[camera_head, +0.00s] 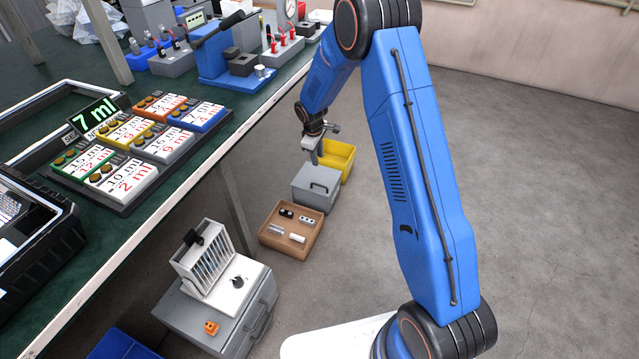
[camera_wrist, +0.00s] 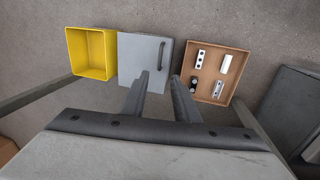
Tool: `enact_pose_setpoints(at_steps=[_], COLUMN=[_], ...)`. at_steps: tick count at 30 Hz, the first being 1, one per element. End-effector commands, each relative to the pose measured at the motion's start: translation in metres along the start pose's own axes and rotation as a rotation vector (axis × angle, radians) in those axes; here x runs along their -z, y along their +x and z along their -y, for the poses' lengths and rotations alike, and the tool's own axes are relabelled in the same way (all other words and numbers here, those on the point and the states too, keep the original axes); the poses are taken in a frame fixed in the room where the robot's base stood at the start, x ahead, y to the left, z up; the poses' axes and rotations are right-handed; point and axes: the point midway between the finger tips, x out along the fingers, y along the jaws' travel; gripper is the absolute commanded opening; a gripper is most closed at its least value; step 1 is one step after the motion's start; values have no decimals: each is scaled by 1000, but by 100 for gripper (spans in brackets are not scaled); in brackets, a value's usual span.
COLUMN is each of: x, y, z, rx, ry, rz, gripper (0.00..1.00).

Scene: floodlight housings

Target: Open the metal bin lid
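The metal bin is a grey box with a flat lid and a dark bar handle. It stands on the floor in the head view (camera_head: 314,190), with its lid closed. In the wrist view its lid (camera_wrist: 136,52) lies ahead of my gripper (camera_wrist: 160,76), with the handle (camera_wrist: 161,54) near the lid's right side. My gripper is open and empty, its two fingers spread apart. The handle appears just beyond the gap between the fingertips, and no contact shows. In the head view my gripper (camera_head: 316,156) is above the bin's far side; its fingertips are small there.
A yellow open bin (camera_head: 343,163) stands behind the metal bin, and a brown open box (camera_head: 273,240) with small parts is in front. The green-topped workbench (camera_head: 190,200) runs along the left. A grey cabinet (camera_head: 186,312) is nearer. Floor to the right is clear.

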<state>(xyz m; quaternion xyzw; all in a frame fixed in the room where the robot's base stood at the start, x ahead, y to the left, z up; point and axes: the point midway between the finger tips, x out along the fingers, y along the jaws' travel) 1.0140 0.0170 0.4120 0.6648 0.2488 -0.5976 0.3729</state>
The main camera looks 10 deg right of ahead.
Motion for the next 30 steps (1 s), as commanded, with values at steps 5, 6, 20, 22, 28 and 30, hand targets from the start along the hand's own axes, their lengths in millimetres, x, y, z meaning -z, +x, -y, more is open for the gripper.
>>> enact_pose_setpoints(at_steps=[5, 6, 20, 22, 28, 30], x=[7, 7, 6, 6, 6, 6], y=[20, 22, 90, 103, 137, 149], z=[1, 1, 2, 2, 2, 2], rx=[4, 4, 5, 5, 5, 5], ry=[-23, -24, -25, -24, -25, -24], rz=[3, 3, 6, 5, 5, 5], gripper=[28, 28, 28, 28, 28, 28])
